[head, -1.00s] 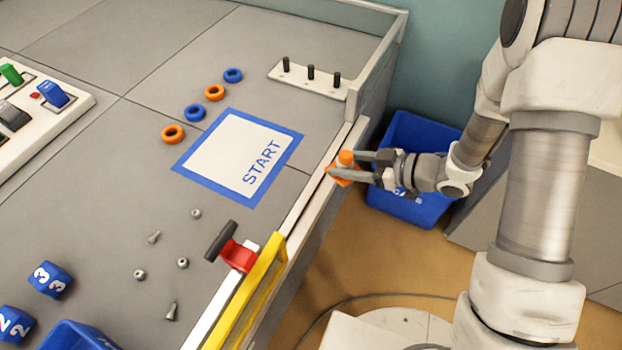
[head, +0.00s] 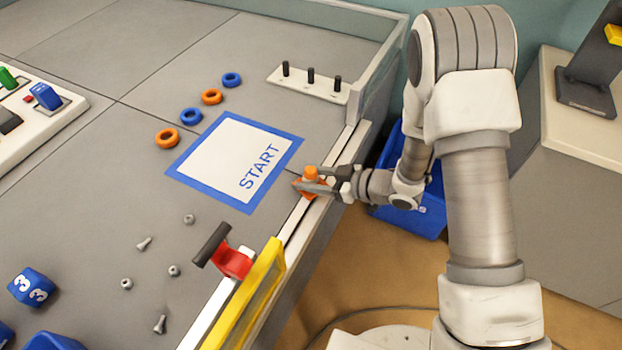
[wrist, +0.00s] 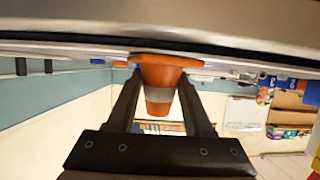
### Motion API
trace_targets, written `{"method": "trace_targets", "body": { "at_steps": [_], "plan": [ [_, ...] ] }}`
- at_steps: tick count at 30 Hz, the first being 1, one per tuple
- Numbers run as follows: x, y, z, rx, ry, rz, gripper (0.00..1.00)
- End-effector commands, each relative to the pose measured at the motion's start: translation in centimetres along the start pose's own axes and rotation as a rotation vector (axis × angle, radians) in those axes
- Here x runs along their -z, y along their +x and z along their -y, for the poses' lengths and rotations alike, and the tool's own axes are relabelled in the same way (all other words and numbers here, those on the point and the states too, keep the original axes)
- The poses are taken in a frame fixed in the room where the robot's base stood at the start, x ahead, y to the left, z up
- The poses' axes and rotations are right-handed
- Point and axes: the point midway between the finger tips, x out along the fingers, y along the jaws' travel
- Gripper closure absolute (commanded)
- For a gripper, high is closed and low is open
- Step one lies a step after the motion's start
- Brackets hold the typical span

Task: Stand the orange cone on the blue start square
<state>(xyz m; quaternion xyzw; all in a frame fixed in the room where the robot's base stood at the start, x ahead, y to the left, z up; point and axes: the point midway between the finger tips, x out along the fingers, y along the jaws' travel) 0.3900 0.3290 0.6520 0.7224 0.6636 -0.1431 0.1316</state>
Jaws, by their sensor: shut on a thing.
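My gripper (head: 325,182) is shut on the orange cone (head: 311,174) at the table's right edge, to the right of the blue start square (head: 238,206). In the wrist view the cone (wrist: 160,78) sits between the two fingers, with its wide base at the top of the picture and its grey-white band showing. In the head view the cone's top points up and the fingers hide part of its body. The start square is a blue border around a white field marked START, and it is empty.
A raised rim (head: 300,228) runs along the table's near edge. A red clamp (head: 232,262) and a yellow frame (head: 250,295) stand on it. Orange and blue rings (head: 191,116) lie behind the square, a peg board (head: 310,82) behind right. Several screws and nuts (head: 144,243) lie in front.

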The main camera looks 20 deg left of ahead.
Motion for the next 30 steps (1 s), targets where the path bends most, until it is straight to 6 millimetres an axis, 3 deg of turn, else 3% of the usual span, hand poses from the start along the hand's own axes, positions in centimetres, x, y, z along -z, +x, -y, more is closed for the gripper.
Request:
{"method": "trace_targets", "body": {
  "at_steps": [5,6,11,22,30],
  "plan": [
    [-0.3,0.1,0.0,-0.001,0.001,0.0,1.0],
    [-0.3,0.1,0.0,-0.001,0.001,0.0,0.45],
    [-0.2,0.0,0.0,0.0,0.001,0.001,0.18],
    [0.2,-0.2,0.0,0.0,0.0,0.0,0.18],
    [0.3,-5.3,-0.2,-0.006,0.004,0.002,0.18]
  ]
}}
